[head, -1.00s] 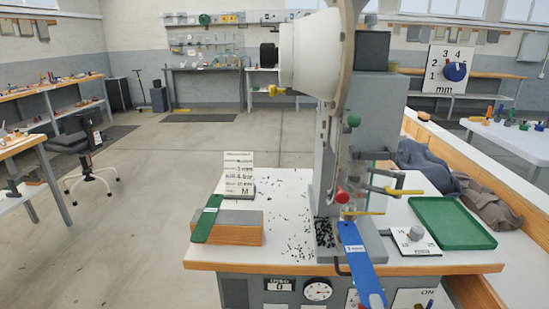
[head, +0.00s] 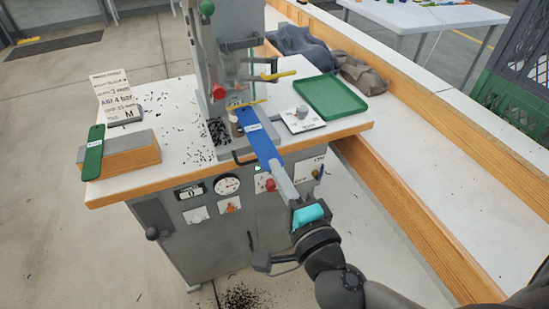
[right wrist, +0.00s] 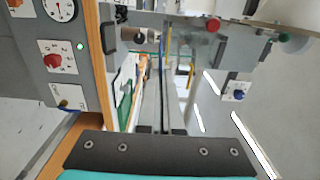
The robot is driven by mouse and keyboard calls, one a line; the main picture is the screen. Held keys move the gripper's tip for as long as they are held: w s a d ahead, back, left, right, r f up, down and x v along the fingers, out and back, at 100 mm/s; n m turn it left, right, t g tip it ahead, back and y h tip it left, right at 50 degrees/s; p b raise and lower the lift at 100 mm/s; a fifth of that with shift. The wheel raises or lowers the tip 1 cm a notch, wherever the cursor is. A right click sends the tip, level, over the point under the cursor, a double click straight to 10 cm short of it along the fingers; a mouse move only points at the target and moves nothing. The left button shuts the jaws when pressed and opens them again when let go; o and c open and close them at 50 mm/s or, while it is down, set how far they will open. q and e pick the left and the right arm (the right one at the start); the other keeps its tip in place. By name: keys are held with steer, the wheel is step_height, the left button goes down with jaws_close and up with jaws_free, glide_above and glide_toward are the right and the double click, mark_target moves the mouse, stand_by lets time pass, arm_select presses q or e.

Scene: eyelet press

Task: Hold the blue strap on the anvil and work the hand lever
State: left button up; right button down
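The blue strap (head: 259,138) reaches from the press throat toward the front, past the table edge. Its far end lies beside a small round post (head: 236,126), perhaps the anvil; I cannot tell whether they touch. My right gripper (head: 279,172) has its grey fingers on the strap's near end and looks shut on it. In the right wrist view the fingers (right wrist: 164,128) are close together, with the strap seen edge-on (right wrist: 168,45). My left gripper is out of view.
A red knob (head: 218,92) sits on the press. A green tray (head: 331,97) and a small white plate (head: 302,120) lie right of it. Dark bits are scattered between.

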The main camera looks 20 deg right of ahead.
mark_target(264, 155)
steer(key=w+p, duration=0.1)
steer(key=w+r+p, duration=0.1)
steer(key=shift+w+a, duration=0.2)
steer(key=shift+w, duration=0.15)
steer(key=shift+w+a+p, duration=0.15)
steer(key=shift+w+p, duration=0.45)
steer(key=shift+w, duration=0.5)
steer(key=shift+w+p, duration=0.2)
steer(key=shift+p, duration=0.15)
steer(key=shift+p, duration=0.35)
stand_by(0.3)
steer(key=shift+f, duration=0.1)
steer(key=shift+p, duration=0.3)
